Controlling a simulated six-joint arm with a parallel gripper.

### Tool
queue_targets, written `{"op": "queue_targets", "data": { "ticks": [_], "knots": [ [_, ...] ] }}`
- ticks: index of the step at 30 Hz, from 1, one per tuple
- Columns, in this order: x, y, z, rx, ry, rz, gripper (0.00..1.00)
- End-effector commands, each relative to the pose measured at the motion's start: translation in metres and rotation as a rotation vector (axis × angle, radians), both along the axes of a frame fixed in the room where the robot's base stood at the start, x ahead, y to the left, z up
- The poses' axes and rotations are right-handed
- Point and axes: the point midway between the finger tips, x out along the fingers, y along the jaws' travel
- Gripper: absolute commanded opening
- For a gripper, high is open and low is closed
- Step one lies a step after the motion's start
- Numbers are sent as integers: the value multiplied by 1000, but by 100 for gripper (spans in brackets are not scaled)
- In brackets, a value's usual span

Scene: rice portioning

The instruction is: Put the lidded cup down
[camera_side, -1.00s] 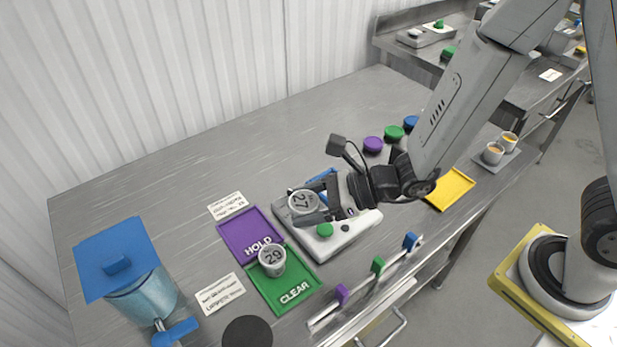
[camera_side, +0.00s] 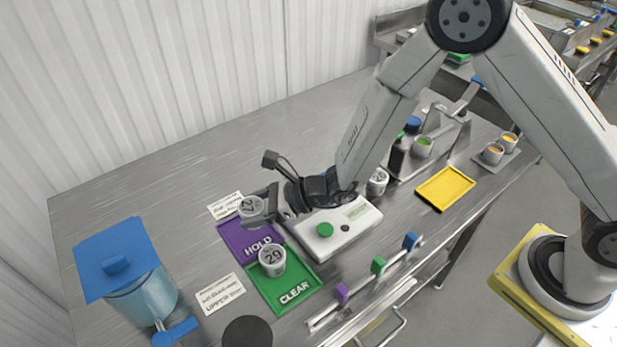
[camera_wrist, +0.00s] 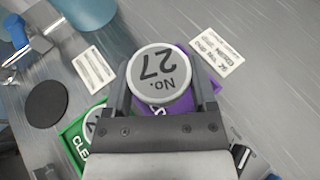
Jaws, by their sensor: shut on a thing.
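The lidded cup marked 27 (camera_side: 250,207) is gripped between the fingers of my gripper (camera_side: 262,206). In the wrist view its pale grey lid (camera_wrist: 160,78) faces the camera, and the gripper fingers close on its two sides. The cup is over the far end of the purple HOLD tray (camera_side: 240,239), which shows around it in the wrist view (camera_wrist: 190,103). I cannot tell how high the cup is above the tray. A second lidded cup, marked 29 (camera_side: 272,261), stands upright on the green CLEAR tray (camera_side: 308,278).
A scale (camera_side: 345,235) with a green button is right of the trays. A blue-lidded container (camera_side: 145,295) stands at left. Printed labels (camera_side: 219,294) lie beside the trays. Another lidded cup (camera_side: 377,182) is behind the scale. A yellow tray (camera_side: 445,188) is at right.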

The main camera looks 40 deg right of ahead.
Motion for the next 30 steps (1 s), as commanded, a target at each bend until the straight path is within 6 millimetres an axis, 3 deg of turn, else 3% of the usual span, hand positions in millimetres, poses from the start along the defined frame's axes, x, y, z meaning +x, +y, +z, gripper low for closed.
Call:
{"op": "queue_targets", "data": {
  "ticks": [6,19,30],
  "knots": [
    [11,6,-15,0,0,0,3],
    [17,9,-23,0,0,0,3],
    [18,9,-53,0,0,-1,3]
  ]
}}
